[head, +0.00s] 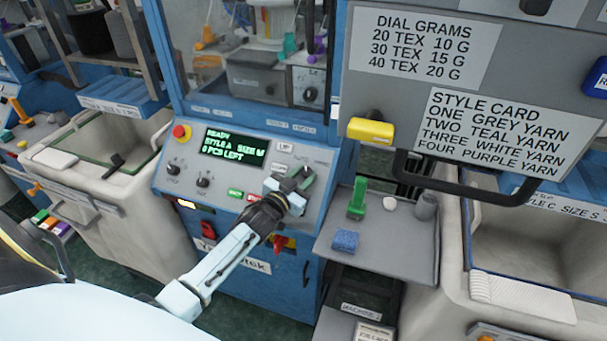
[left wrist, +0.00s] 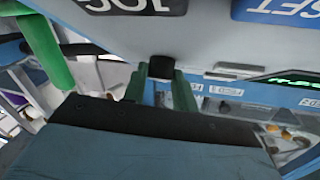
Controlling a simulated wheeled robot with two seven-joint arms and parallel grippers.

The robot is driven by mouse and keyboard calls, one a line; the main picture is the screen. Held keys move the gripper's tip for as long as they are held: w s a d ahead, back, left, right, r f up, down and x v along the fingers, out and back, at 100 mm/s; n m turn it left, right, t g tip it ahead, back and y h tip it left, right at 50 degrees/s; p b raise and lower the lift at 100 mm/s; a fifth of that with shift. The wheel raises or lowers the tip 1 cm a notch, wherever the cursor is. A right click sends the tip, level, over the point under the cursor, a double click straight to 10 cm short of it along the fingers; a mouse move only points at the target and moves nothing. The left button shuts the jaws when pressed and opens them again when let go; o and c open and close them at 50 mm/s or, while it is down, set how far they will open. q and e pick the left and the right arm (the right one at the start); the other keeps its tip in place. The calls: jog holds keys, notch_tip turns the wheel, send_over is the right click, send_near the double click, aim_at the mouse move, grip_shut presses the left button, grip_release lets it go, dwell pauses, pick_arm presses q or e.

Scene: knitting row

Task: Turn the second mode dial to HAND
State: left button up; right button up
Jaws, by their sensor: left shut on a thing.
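The blue machine's sloped grey control panel (head: 225,205) stands in the middle of the head view. My left gripper (head: 297,184) is at the panel's right part, over labels there, and hides what lies under it. In the left wrist view my left gripper (left wrist: 160,85) has its two green fingers close on either side of a small black knob (left wrist: 160,66) at the panel face. It is shut on this knob, which looks like a dial; its pointer and setting cannot be read. Two other black knobs, one left (head: 173,168) and one right (head: 203,181), sit free on the panel's left.
A green-lit display (head: 234,148) and a red stop button (head: 180,132) are on the panel. A grey tray (head: 385,245) with a green tool (head: 357,198) and a blue sponge (head: 345,241) stands right of my gripper. A yellow-handled board hangs at upper right.

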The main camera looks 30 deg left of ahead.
pick_arm(q)
jog(key=m+h, duration=0.2)
jog(key=shift+a+r+m+p, duration=0.15)
jog(key=shift+a+m+p, duration=0.15)
jog(key=shift+p, duration=0.05)
jog(key=m+h, duration=0.1)
jog(key=m+g+h, duration=0.1)
jog(key=m+h, duration=0.1)
jog(key=shift+a+g+p, duration=0.2)
jog(key=shift+g+p, duration=0.1)
jog(key=m+g+h, duration=0.1)
jog(key=m, duration=0.1)
jog(key=m+g+h, duration=0.1)
jog(key=m, duration=0.1)
jog(key=shift+w+a+r+h, duration=0.1)
jog(key=shift+w+a+h, duration=0.05)
jog(key=shift+h, duration=0.25)
jog(key=shift+m+g+h, duration=0.5)
jog(key=shift+m+g, duration=0.6)
jog(key=shift+m, duration=0.3)
jog(key=o, duration=1)
